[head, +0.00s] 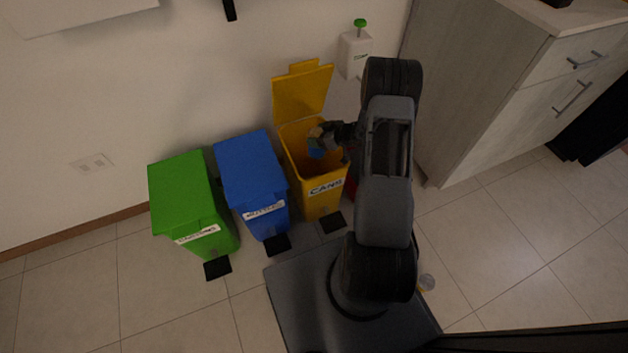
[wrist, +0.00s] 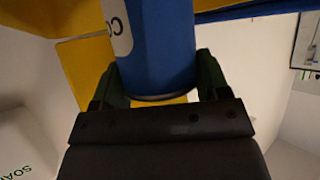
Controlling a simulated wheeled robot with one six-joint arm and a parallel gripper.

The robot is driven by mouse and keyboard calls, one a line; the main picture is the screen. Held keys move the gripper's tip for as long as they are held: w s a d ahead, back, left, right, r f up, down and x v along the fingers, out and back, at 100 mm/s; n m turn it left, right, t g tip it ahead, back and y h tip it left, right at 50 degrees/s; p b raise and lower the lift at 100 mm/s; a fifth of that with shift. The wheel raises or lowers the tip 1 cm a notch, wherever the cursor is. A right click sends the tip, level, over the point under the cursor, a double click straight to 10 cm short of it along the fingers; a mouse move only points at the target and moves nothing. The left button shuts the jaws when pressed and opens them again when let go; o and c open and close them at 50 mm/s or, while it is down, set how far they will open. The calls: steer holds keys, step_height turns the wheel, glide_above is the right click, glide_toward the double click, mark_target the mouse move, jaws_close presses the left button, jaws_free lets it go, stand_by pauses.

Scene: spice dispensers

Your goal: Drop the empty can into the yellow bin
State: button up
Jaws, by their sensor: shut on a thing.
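The yellow bin (head: 323,193), labelled CANS, stands against the wall with its lid (head: 303,93) raised. My gripper (head: 322,143) is over the bin's open mouth. In the wrist view my gripper (wrist: 160,80) is shut on a blue can (wrist: 156,45), with one finger on each side of it. The can also shows in the head view (head: 316,152), small and partly hidden by the fingers, at the bin's opening. I cannot tell how far below the rim it is. Yellow bin surfaces show behind the can in the wrist view.
A blue bin (head: 252,175) and a green bin (head: 185,190) stand closed to the left. Black pedals (head: 277,244) lie before the bins. A soap dispenser (head: 355,55) hangs on the wall, and a cabinet (head: 480,90) stands at right.

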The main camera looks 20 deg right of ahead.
steer(key=o, duration=1)
steer(key=p+v, duration=0.4)
steer(key=v, duration=1)
steer(key=shift+p, duration=0.3)
steer(key=shift+a, duration=0.1)
